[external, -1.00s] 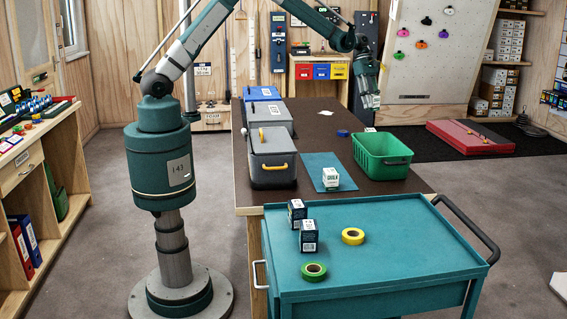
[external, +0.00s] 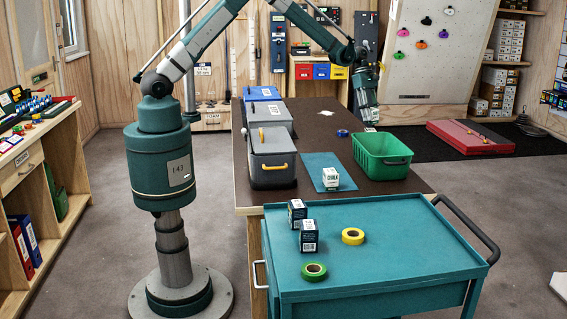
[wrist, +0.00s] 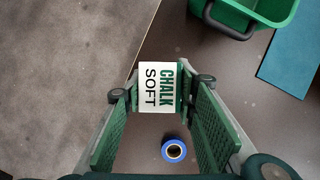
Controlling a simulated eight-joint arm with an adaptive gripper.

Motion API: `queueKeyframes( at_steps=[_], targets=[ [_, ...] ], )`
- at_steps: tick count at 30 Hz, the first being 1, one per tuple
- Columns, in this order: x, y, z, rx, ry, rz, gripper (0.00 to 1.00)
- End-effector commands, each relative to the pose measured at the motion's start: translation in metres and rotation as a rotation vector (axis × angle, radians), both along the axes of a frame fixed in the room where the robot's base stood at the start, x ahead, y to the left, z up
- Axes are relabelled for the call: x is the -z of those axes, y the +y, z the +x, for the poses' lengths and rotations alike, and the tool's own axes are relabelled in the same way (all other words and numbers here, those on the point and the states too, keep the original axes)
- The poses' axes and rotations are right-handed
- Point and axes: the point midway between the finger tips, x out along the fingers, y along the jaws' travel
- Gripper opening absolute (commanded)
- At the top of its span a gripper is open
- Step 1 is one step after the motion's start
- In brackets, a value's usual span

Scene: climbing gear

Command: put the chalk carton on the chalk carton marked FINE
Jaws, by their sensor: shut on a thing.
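My gripper (wrist: 158,92) is shut on a white chalk carton (wrist: 157,88) lettered CHALK SOFT, with a finger pad on each side of it. In the external view my gripper (external: 368,119) hangs over the far right of the dark table, beyond the green bin, and only a small pale edge of the held carton shows below it. Another white carton (external: 331,178) with green CHALK lettering stands upright on the teal mat (external: 314,163); its smaller print is too small to read.
A green bin (external: 383,158) stands beside the mat, with grey and blue lidded boxes (external: 271,160) at the table's left. A blue tape roll (wrist: 173,150) lies on the table. The teal cart (external: 400,245) in front holds two dark cartons and two tape rolls.

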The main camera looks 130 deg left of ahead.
Motion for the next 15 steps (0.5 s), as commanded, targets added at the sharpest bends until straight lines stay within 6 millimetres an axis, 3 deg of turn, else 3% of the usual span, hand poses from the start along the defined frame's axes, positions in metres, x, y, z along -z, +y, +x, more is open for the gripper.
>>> queueKeyframes(
  at_steps=[7,15],
  targets=[
    [0.026,0.000,0.000,0.000,0.000,0.000,0.15],
    [0.031,0.000,0.000,0.000,0.000,0.000,0.15]
  ],
)
